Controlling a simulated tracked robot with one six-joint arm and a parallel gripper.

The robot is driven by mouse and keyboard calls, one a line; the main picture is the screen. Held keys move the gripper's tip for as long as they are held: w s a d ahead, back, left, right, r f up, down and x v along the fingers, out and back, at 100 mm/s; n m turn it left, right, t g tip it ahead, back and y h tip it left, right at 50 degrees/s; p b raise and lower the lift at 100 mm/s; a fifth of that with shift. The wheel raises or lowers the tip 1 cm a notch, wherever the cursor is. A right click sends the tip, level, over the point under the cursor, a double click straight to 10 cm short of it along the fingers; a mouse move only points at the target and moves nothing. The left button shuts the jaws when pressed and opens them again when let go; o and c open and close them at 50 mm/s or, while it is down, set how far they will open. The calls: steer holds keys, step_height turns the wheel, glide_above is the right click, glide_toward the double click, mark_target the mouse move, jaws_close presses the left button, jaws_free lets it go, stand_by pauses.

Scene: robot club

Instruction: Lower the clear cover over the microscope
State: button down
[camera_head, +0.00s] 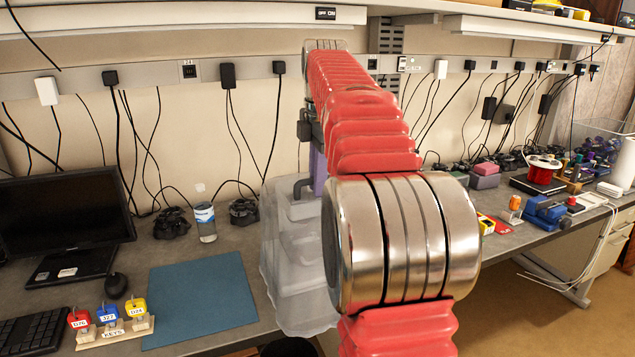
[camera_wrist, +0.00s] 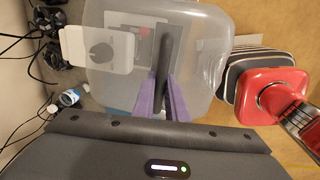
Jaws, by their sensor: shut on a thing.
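The clear cover (camera_head: 275,262) is a large translucent box at the bench, partly hidden behind my arm in the head view. The wrist view shows the cover (camera_wrist: 205,60) from above, with a dark bar handle (camera_wrist: 161,60). My gripper (camera_wrist: 161,98) has purple fingers shut on this handle; it shows in the head view (camera_head: 319,172) beside my arm. A pale, blurred shape shows through the cover; I cannot tell it clearly as the microscope. A white part with a dark round knob (camera_wrist: 98,50) shows at the cover's left in the wrist view.
A blue mat (camera_head: 200,305) lies left of the cover. A water bottle (camera_head: 205,222) stands behind the mat. A key rack (camera_head: 115,330), mouse (camera_head: 116,286) and monitor (camera_head: 62,215) are further left. A red spool (camera_head: 541,170) and blue vise (camera_head: 543,210) stand at right.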

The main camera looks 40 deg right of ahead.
mark_target(301, 176)
steer(key=shift+w, duration=0.1)
steer(key=shift+w+d, duration=0.3)
steer(key=shift+w, duration=0.6)
steer(key=shift+w+d, duration=0.25)
steer(key=shift+w, duration=0.7)
steer(key=shift+w+d, duration=0.3)
steer(key=shift+w, duration=0.6)
steer(key=shift+w+d, duration=0.2)
steer(key=shift+w, duration=0.55)
steer(key=shift+w+d, duration=0.25)
steer(key=shift+w, duration=0.55)
steer(key=shift+w+d, duration=0.2)
steer(key=shift+w, duration=0.55)
steer(key=shift+f, duration=0.1)
steer(key=shift+f, duration=0.9)
steer(key=c, duration=1.7)
jaws_free()
